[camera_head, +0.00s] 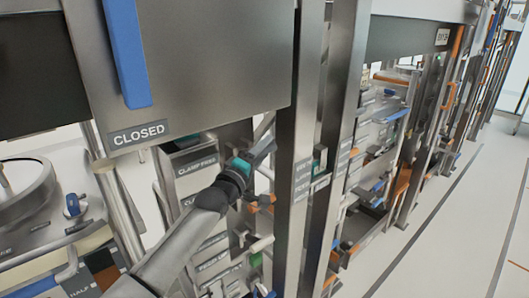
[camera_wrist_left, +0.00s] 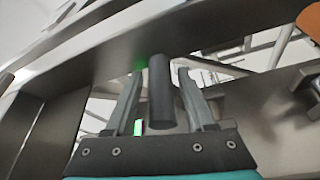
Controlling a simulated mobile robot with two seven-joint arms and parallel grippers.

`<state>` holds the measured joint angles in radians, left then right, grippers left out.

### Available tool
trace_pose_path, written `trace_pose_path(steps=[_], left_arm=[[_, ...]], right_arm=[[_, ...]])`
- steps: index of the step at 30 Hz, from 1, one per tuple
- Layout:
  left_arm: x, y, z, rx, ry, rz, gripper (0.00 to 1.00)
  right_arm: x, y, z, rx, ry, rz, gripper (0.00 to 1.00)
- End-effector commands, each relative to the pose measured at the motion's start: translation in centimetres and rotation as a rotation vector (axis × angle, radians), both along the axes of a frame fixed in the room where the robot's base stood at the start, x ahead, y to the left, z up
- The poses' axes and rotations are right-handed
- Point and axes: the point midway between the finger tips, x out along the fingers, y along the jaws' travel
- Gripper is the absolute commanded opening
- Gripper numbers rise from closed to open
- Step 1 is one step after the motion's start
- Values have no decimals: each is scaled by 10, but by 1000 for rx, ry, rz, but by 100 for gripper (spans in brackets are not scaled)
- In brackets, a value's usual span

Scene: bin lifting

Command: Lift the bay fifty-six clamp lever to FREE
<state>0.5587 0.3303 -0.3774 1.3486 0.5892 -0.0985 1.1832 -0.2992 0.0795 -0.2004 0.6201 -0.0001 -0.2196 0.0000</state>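A dark cylindrical grip (camera_wrist_left: 162,95), which looks like the clamp lever's handle, stands between the fingers of my left gripper (camera_wrist_left: 160,74) in the left wrist view. The fingers are apart, with a visible gap on the grip's left side; whether the right finger touches it I cannot tell. In the head view my left gripper (camera_head: 264,150) is beside a steel upright, and the lever there cannot be made out. A label reading CLAMP FREE (camera_head: 196,166) is on a grey box left of the gripper. My right gripper is not in view.
A steel panel with a blue handle (camera_head: 127,52) and a CLOSED label (camera_head: 138,134) hangs above my left arm. Steel uprights (camera_head: 296,150) stand just right of the gripper. Several racks line the right, beside open pale floor (camera_head: 470,230).

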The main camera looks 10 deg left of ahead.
Motion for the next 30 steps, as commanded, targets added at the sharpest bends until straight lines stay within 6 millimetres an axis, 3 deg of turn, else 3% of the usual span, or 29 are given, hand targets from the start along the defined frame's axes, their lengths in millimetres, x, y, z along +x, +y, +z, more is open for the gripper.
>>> trace_pose_path(steps=[3, 16, 30], left_arm=[[2, 7, 8, 0, -17, 11, 64], [-5, 7, 5, -5, -12, 9, 64], [-67, 23, -6, -2, -4, 6, 64]], right_arm=[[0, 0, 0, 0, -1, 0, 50], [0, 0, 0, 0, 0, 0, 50], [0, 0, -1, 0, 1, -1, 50]])
